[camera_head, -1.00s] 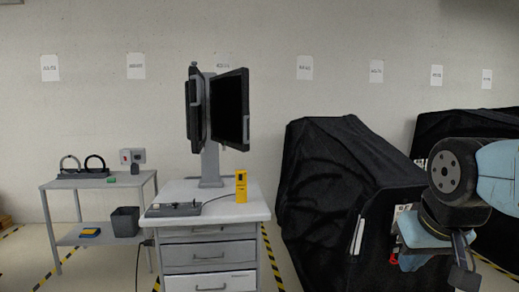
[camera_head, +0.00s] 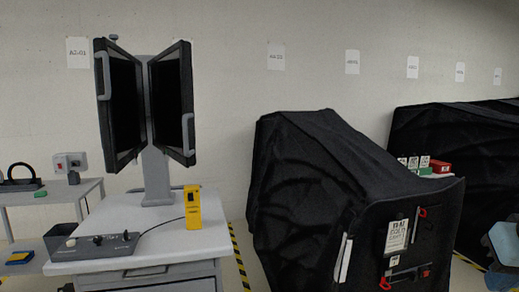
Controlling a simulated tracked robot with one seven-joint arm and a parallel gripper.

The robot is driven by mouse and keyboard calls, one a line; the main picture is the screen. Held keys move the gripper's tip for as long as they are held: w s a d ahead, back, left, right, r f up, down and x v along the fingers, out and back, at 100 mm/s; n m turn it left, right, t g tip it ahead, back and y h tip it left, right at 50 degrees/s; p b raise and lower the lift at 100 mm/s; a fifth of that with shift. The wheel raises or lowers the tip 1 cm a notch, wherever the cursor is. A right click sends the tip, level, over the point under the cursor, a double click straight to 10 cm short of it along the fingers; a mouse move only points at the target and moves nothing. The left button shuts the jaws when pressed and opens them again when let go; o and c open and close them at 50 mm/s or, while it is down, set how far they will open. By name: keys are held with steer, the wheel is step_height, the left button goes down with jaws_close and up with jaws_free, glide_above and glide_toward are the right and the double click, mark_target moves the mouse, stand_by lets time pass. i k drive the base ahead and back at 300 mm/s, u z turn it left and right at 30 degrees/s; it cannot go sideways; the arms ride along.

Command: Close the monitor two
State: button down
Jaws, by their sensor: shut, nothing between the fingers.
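Two dark monitors stand on a grey post on the white cart (camera_head: 215,240). The left monitor (camera_head: 122,105) and the right monitor (camera_head: 172,100) are angled to each other, with a gap between their outer edges. Each has a grey handle on its outer edge. I cannot tell which one is monitor two. Only a part of my arm shows at the lower right edge. My gripper's fingers are out of view, and nothing of mine is near the monitors.
A yellow device (camera_head: 193,208) and a grey control box (camera_head: 95,245) sit on the cart top. A cart under a black cover (camera_head: 310,190) stands to the right, with red tools on its side panel. A side table (camera_head: 60,192) is at the left.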

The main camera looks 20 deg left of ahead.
mark_target(170, 72)
steer(key=z, duration=0.05)
steer(key=i, duration=1)
steer(key=u, duration=0.75)
steer(key=i, duration=0.5)
steer(key=u, duration=0.4)
steer(key=k, duration=0.85)
steer(key=u, duration=0.2)
steer(key=i, duration=0.85)
steer(key=z, duration=0.05)
